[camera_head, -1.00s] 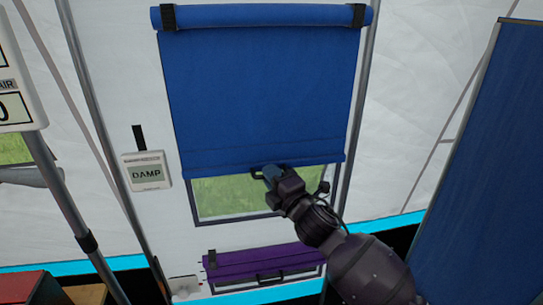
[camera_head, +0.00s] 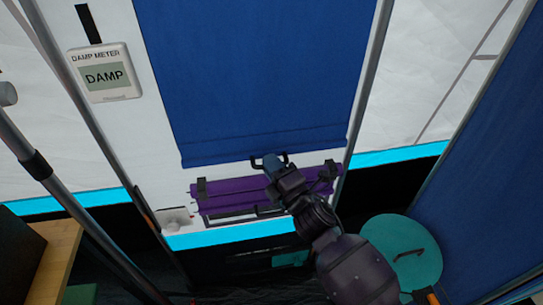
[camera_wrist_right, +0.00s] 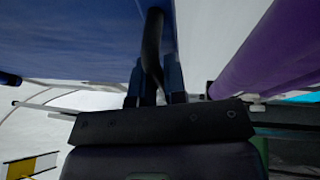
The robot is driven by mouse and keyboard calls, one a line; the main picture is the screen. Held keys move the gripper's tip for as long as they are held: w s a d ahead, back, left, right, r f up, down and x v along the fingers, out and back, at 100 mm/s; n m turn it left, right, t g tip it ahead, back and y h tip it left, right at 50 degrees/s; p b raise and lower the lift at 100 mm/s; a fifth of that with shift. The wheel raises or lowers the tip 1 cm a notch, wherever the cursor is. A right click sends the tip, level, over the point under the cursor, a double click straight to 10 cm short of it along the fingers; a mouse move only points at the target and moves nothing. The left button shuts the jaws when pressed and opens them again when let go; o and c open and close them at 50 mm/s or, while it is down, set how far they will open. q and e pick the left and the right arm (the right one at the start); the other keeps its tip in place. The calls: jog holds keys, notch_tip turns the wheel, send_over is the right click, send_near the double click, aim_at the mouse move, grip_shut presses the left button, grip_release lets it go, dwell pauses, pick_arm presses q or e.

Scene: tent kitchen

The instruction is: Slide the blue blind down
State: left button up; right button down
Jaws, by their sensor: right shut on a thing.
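The blue blind (camera_head: 255,80) hangs down the tent wall in the head view, its bottom edge just above a rolled purple blind. No green window shows below it. A black handle (camera_head: 256,163) sits at the blue blind's bottom edge. My right gripper (camera_head: 271,162) is shut on this handle. In the right wrist view the dark handle (camera_wrist_right: 152,50) runs between the fingers of my right gripper (camera_wrist_right: 154,82), with the blue blind (camera_wrist_right: 70,40) at the upper left. My left gripper is not in view.
The purple roll (camera_head: 245,197) with its own handle lies just below the blue blind. A damp meter (camera_head: 105,72) reading DAMP hangs at the left. A blue panel (camera_head: 485,150) stands at the right. A round teal lid (camera_head: 400,250) is low at the right.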

jog(key=shift+f, duration=0.35)
jog(key=c, duration=1.4)
grip_release()
jog(key=shift+o, duration=1.1)
jog(key=shift+s+d, duration=0.1)
jog(key=p+v, duration=0.1)
jog(key=v, duration=0.9)
jog(key=shift+s, duration=0.25)
jog(key=shift+d+r, duration=0.1)
jog(key=shift+d, duration=0.05)
